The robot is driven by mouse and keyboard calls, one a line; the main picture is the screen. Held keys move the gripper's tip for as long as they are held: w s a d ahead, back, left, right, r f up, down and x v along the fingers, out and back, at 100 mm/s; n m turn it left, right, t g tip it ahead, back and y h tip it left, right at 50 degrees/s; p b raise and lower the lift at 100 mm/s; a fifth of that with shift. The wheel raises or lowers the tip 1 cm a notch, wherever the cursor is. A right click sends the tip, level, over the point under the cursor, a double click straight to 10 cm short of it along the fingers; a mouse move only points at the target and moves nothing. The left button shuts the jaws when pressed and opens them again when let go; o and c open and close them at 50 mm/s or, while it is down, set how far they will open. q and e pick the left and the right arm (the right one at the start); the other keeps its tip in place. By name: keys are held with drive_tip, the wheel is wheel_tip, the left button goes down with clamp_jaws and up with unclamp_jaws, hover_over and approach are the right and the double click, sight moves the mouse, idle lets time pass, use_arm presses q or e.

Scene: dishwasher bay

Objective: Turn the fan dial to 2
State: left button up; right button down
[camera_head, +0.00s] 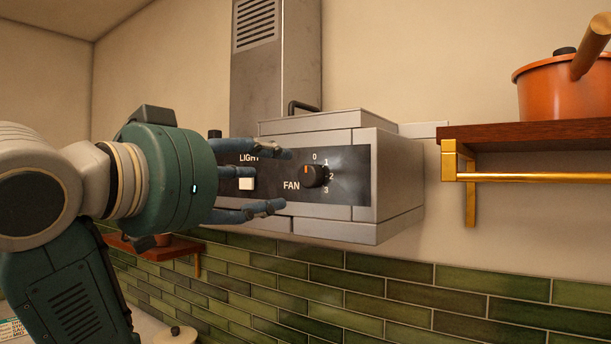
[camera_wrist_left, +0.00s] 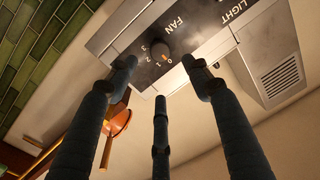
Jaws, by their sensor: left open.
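The fan dial (camera_head: 314,176) is a dark round knob with an orange mark, on the black front panel of the grey range hood (camera_head: 388,180). Its numbers 0, 1, 2 and 3 run down its right side, and the mark points toward 0. The dial also shows in the wrist view (camera_wrist_left: 159,52), with the mark by the 0. My left gripper (camera_head: 279,181) is open and empty, just left of the dial in the head view. In the wrist view its three fingers (camera_wrist_left: 160,78) are spread below and beside the dial, apparently not touching it. My right gripper is out of view.
A white light switch (camera_head: 246,184) sits left of the dial, partly behind my fingers. A wooden shelf (camera_head: 540,133) with a brass rail (camera_head: 535,178) and an orange pot (camera_head: 555,92) is at the right. Green tiles (camera_head: 400,300) cover the wall below the hood.

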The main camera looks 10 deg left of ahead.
sight(306, 176)
use_arm(q)
drive_tip(key=p+x, duration=0.4)
drive_tip(key=x, duration=0.5)
drive_tip(key=shift+s, duration=0.1)
drive_tip(key=shift+w+d+f+p, duration=0.1)
drive_tip(key=shift+w+d+p, duration=0.1)
drive_tip(key=shift+w+p, duration=0.4)
drive_tip(key=shift+w, duration=0.1)
drive_tip(key=shift+c, duration=0.5)
drive_tip(key=c, duration=1.1)
